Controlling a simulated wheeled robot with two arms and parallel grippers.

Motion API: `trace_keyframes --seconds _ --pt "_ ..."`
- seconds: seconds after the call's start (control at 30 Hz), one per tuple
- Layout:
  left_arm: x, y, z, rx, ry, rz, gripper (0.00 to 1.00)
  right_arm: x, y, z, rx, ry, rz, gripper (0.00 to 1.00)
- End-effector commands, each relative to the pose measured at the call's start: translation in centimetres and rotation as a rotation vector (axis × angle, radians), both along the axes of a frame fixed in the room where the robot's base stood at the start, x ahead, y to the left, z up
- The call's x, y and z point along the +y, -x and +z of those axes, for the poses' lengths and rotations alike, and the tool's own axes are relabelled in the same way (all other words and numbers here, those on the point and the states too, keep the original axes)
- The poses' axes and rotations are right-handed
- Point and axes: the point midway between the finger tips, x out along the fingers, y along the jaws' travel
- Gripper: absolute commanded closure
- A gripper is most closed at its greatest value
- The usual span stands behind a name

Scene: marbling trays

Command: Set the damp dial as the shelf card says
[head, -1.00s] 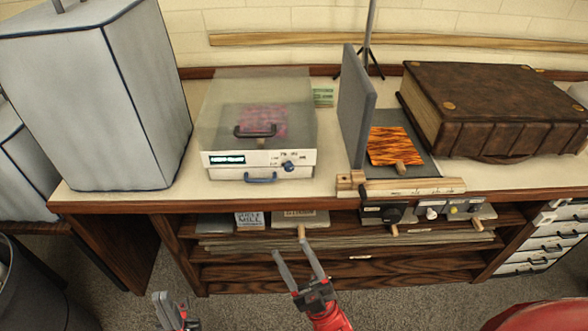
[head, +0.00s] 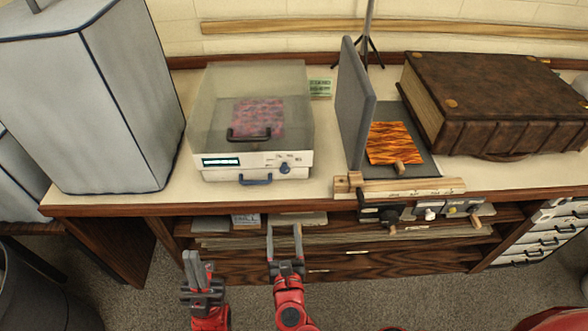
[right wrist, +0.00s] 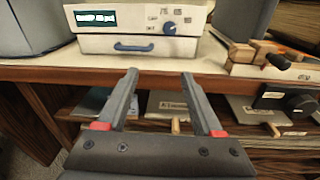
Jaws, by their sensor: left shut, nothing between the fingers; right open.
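A white box with a clear lid (head: 215,115) stands on the bench, with a lit display (head: 220,162) and a blue dial (head: 285,169) on its front. The right wrist view shows the dial (right wrist: 169,27) with short labels around it. Grey boards with printed labels (right wrist: 172,105) lie on the shelf below; their text is too small to read. A small green card (head: 320,87) lies behind the box, also unreadable. My right gripper (head: 284,228) is open and empty, below and in front of the box. My left gripper (head: 196,256) is shut and empty, lower and further left.
A tall grey covered block (head: 95,100) stands left of the box. To the right are an upright grey panel (head: 355,105), an orange patterned sheet (head: 392,150) and a large brown book (head: 490,105). A black-knobbed unit (head: 390,214) sits under the bench edge (head: 250,203).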

Motion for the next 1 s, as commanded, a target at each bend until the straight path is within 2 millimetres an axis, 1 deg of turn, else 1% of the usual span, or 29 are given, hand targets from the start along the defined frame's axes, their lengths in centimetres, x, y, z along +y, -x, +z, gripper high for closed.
trace_keyframes --seconds 0.03,0.1,0.17,0.27,0.37,0.67,0.8,1.0 --pt "0.0 0.0 0.1 0.000 0.000 0.000 1.00 0.0 0.3 1.0 -0.026 0.025 -0.016 0.32" --pt "0.0 0.0 0.2 0.000 0.000 0.000 1.00 -0.4 0.5 1.9 -0.051 0.051 -0.039 0.32" --pt "0.0 0.0 0.2 0.000 0.000 0.000 1.00 -0.5 0.4 2.4 -0.063 0.063 -0.052 0.32" --pt "0.0 0.0 0.5 0.000 0.000 0.000 1.00 -0.7 -0.4 2.7 -0.069 0.068 -0.060 0.32" --pt "0.0 0.0 1.1 0.000 0.000 0.000 1.00 -0.7 -2.0 2.8 -0.068 0.065 -0.063 0.32" --pt "0.0 0.0 2.5 0.000 0.000 0.000 1.00 -0.7 -8.3 2.7 -0.066 0.065 -0.060 0.32" --pt "0.0 0.0 2.8 0.000 0.000 0.000 1.00 -0.7 -11.0 2.6 -0.065 0.065 -0.059 0.32" --pt "0.0 0.0 3.1 0.000 0.000 0.000 1.00 -0.7 -14.3 2.4 -0.062 0.065 -0.057 0.32"
